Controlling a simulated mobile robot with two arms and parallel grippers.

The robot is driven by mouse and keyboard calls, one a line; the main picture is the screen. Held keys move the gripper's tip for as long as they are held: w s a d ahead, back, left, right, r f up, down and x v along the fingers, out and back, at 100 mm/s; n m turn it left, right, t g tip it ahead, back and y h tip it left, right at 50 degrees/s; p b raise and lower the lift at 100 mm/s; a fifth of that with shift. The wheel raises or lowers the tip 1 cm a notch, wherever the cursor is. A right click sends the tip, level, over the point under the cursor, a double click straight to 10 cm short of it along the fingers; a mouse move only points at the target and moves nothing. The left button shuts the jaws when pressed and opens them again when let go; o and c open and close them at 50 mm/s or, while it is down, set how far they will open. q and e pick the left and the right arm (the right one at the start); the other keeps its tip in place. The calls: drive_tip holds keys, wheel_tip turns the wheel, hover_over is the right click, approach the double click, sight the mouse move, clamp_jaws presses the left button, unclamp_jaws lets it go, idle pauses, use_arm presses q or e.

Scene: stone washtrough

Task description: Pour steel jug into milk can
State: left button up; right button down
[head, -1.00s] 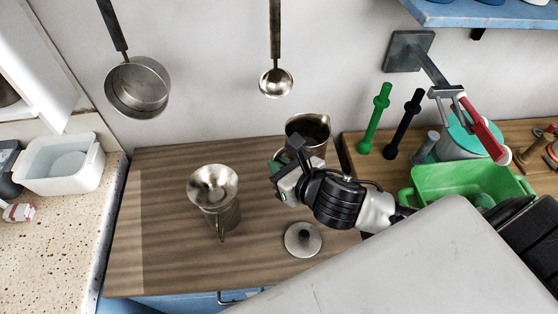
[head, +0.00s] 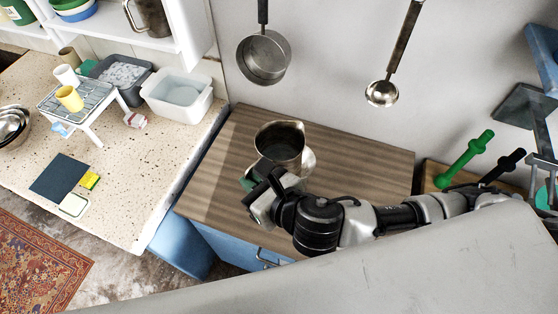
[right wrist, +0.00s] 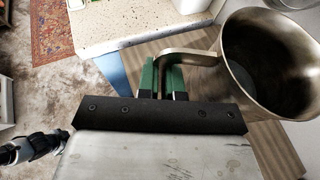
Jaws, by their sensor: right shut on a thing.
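The steel jug (head: 280,146) is in my right gripper (head: 262,188), which is shut on its handle. In the right wrist view the jug (right wrist: 262,62) shows its wide mouth and dark inside, with the green fingers (right wrist: 163,78) on the handle. The jug looks about upright and held above the wooden counter. The milk can (head: 308,160) is mostly hidden behind the jug and gripper; only a bright metal part shows at the jug's right. I cannot tell the gap between them. My left gripper is not in view in the head view.
The wooden counter (head: 355,165) is clear to the right of the jug. A ladle (head: 382,93) and a saucepan (head: 264,57) hang on the wall behind. A white basin (head: 178,95) and a small rack (head: 90,95) stand on the speckled counter at left.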

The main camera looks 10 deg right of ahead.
drive_tip(key=s+d+f+n+g+y+p, duration=0.2)
drive_tip(key=s+f+n+g+y+p, duration=0.1)
drive_tip(key=p, duration=0.3)
drive_tip(key=shift+s+f+n+g+y, duration=0.25)
drive_tip(key=shift+s+n+g+y, duration=0.25)
drive_tip(key=shift+s+n, duration=0.4)
drive_tip(key=shift+w, duration=0.1)
